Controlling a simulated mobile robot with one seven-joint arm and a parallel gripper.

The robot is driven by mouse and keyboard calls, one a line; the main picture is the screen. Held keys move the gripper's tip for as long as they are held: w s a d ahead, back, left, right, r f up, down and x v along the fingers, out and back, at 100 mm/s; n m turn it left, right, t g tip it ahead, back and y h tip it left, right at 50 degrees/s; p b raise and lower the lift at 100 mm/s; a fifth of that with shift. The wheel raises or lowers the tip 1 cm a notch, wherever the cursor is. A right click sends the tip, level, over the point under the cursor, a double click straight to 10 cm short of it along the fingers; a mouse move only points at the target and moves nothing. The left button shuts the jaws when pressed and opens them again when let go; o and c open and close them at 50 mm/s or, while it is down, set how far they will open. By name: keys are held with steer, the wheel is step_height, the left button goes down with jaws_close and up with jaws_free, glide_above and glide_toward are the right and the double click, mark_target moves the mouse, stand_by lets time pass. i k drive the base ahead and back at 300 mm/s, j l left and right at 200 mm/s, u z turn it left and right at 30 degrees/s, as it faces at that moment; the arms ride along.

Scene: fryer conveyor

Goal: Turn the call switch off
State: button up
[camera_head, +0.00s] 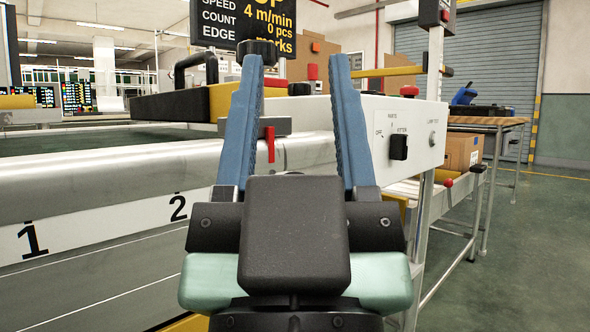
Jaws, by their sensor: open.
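The call switch (398,147) is a black block-shaped knob on the front of a white control box (375,170), right of my gripper. Small lettering around it reads OFF at its left, PARTS above and what looks like ATTEN close over the knob. I cannot tell which label the knob points to. My gripper (296,66) is in the middle of the view, its two blue fingers apart and pointing forward and up, with nothing between them. The right finger stands left of the switch, and they look apart in the picture. My gripper hides the box's left part.
A lamp test button (431,139) sits right of the switch. A red button (409,91) tops the box. The conveyor's metal side rail (100,180) runs along the left, with a red lever (270,144) behind the fingers. A wooden table (490,122) stands behind right; the green floor (520,240) is clear.

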mark_target(399, 143)
steer(key=l+u, duration=0.25)
steer(key=l, duration=0.4)
steer(key=l+u, duration=0.25)
steer(key=l, duration=0.4)
steer(key=l+u, duration=0.25)
steer(key=l, duration=0.4)
steer(key=l+u, duration=0.25)
steer(key=l, duration=0.4)
steer(key=k, duration=0.05)
